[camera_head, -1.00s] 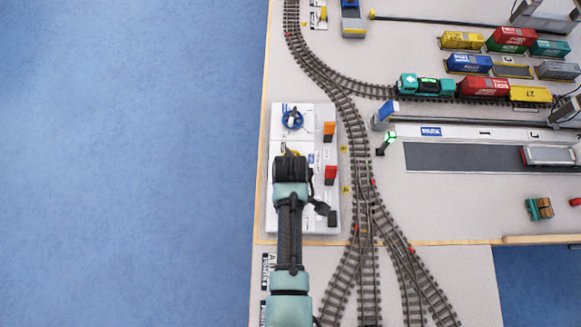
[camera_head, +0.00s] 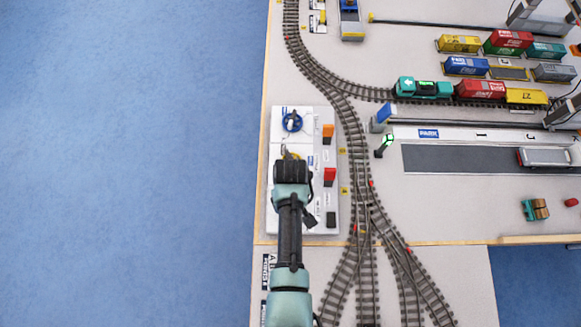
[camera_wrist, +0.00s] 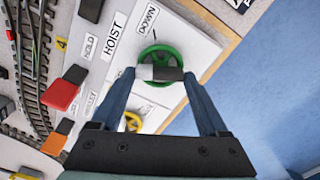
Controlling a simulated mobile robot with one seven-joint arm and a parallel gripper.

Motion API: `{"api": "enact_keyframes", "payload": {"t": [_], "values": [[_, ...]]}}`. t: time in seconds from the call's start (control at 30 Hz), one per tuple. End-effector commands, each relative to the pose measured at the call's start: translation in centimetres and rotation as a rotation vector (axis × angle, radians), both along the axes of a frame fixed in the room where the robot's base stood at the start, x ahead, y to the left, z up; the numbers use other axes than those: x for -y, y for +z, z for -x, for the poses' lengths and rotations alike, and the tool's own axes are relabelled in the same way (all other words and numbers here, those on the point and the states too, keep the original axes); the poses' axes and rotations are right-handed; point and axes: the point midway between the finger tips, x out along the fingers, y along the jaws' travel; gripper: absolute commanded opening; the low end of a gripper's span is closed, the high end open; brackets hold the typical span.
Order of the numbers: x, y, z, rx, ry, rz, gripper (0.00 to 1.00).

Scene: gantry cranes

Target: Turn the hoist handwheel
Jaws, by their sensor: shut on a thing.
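The hoist handwheel (camera_wrist: 160,48) is a green wheel on the white panel, beside the labels HOIST and DOWN in the wrist view. My gripper (camera_wrist: 160,74) is shut on it, with one finger on each side and the light and dark pads across its middle. The pads hide the hub and part of the rim. In the head view my wrist and gripper are over the lower half of the white control panel (camera_head: 319,222), and the green wheel is hidden beneath them.
A yellow wheel (camera_wrist: 133,121) is close by on the panel. A blue wheel (camera_head: 292,121) is at its far end. Orange (camera_head: 328,131) and red (camera_head: 330,176) levers line its right side. Tracks (camera_head: 356,150) run just right of the panel. Blue floor (camera_head: 130,160) is clear at left.

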Motion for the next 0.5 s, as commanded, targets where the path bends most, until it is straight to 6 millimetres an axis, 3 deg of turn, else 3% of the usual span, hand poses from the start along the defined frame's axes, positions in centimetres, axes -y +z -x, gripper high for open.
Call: {"api": "enact_keyframes", "payload": {"t": [0.5], "values": [[0.05,0.11,-0.10,0.002,-0.345,-0.001,0.22]]}}
